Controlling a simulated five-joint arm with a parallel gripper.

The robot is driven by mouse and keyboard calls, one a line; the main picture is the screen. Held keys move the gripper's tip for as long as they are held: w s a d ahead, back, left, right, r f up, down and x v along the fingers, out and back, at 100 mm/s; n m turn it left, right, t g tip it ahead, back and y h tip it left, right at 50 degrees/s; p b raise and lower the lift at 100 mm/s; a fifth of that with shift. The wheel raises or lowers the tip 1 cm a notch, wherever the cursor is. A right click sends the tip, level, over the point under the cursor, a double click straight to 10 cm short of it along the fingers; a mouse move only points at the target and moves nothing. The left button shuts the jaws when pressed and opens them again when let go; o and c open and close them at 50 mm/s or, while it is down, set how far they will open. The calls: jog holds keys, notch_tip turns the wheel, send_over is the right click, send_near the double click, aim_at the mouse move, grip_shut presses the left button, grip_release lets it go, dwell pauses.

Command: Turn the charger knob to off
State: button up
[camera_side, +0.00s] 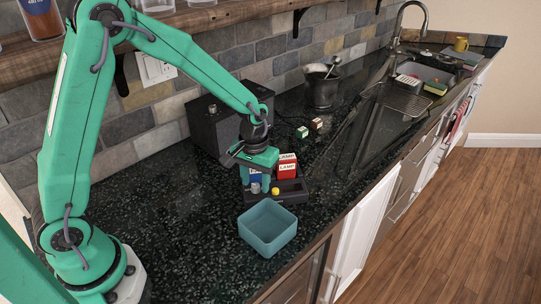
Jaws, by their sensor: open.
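The charger (296,188) is a low dark unit on the black speckled counter. A yellow knob (275,191) and a grey knob (255,188) show at its front left; which one switches the charger cannot be told. A red and white box marked LAMP (287,170) stands on the charger's right part. A blue box (255,176) shows at the left, partly hidden by my gripper. My green gripper (256,178) points down over the charger's left part, its fingers open around or just in front of the blue box. Whether it touches the box is unclear.
An empty teal square bin (267,228) stands close in front of the charger, near the counter edge. A black speaker-like box (212,125) is behind my gripper. The left counter is clear.

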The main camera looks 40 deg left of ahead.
aim_at(256, 185)
notch_tip(256, 185, up, 7)
jog(key=shift+r, duration=0.2)
dwell(0.4)
jog(key=shift+r, duration=0.1)
jog(key=s+a+r+m+t, duration=0.1)
jog(key=s+a+r+t, duration=0.1)
jog(key=s+r, duration=0.4)
jog(key=s+a+r+m+t, duration=0.1)
jog(key=s+r, duration=0.5)
jog(key=s, duration=0.6)
jog(key=m+t, duration=0.1)
jog(key=t, duration=0.1)
jog(key=shift+s+a+r+t, duration=0.2)
jog(key=shift+a+t, duration=0.1)
jog(key=shift+a, duration=0.1)
